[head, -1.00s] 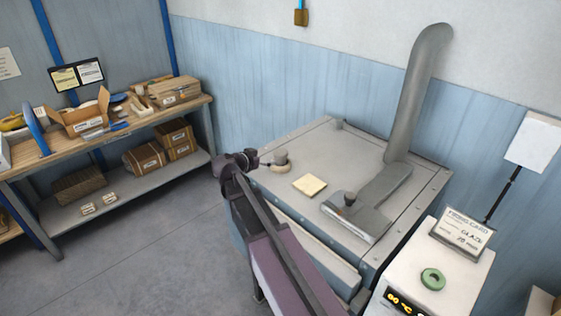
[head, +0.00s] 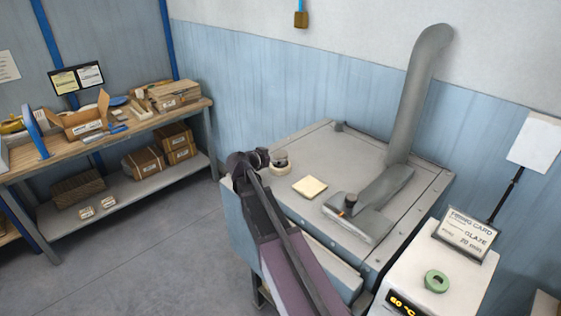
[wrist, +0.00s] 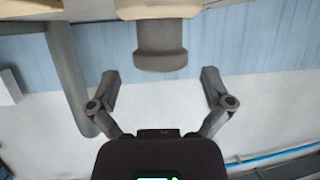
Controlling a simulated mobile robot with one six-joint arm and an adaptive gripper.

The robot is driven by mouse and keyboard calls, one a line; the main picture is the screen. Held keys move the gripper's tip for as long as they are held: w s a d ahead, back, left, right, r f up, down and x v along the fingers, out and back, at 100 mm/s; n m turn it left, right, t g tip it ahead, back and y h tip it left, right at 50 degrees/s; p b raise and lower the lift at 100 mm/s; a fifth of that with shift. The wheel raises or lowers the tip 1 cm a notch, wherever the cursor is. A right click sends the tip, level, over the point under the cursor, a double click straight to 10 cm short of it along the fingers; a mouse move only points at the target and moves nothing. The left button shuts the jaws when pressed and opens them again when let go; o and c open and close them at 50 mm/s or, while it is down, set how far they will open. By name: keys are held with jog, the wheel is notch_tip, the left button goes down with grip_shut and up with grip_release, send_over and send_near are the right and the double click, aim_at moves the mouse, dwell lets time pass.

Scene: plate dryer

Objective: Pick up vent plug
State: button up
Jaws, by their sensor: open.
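The vent plug, a grey knob (head: 279,155) over a cream collar, stands upright near the left back corner of the dryer's top (head: 340,150). My gripper (head: 264,156) is close beside it on the left in the head view. In the wrist view, which looks upside down, the plug's grey knob (wrist: 160,60) hangs from the top middle. My gripper (wrist: 160,76) has its two fingers spread wide apart with nothing between them. The knob lies just ahead of the gap, roughly centred, apart from both fingers.
A cream square pad (head: 309,187) lies on the dryer top. A grey duct (head: 405,110) rises at the right, with a dark knob (head: 350,202) on its flat base. A white control box (head: 425,280) bears a green ring (head: 436,281). A loaded shelf (head: 130,135) stands left; floor between is clear.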

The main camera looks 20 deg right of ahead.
jog(key=shift+b+x, duration=0.5)
jog(key=shift+x, duration=1.6)
jog(key=shift+d+r, duration=0.1)
jog(key=shift+r, duration=0.05)
jog(key=c, duration=1)
